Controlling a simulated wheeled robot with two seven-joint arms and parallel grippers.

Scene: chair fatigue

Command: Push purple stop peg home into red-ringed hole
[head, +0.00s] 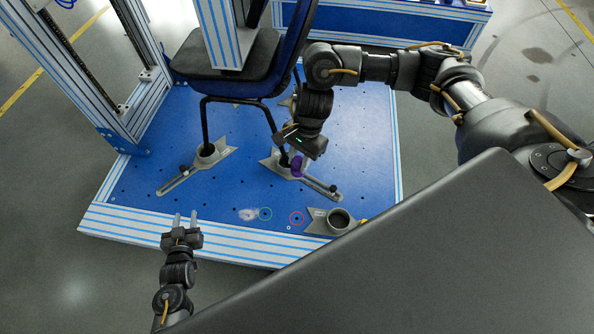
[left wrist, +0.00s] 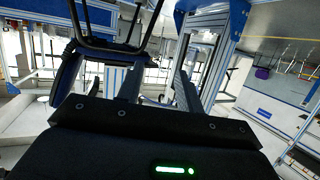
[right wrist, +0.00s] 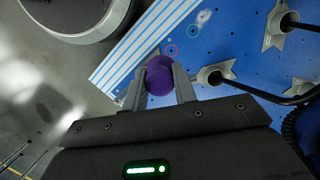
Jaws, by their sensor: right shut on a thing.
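The purple stop peg (head: 298,167) is between the fingers of my right gripper (head: 293,158), above the blue base plate beside a chair-leg clamp. The right wrist view shows its round purple head (right wrist: 160,77) between the two shut-on fingers (right wrist: 160,90); its lower end is hidden. The red-ringed hole (head: 296,218) lies near the plate's front edge, in front of and apart from the peg. In the right wrist view the red ring (right wrist: 171,50) shows just past the peg's head. My left gripper (head: 185,219) is open and empty at the front edge.
A teal ring (head: 265,214) with a pale patch (head: 247,214) lies left of the red one. A loose grey clamp (head: 339,219) stands right of it. Clamps (head: 211,152) hold the chair (head: 230,80) legs. A frame post (head: 90,80) rises at left.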

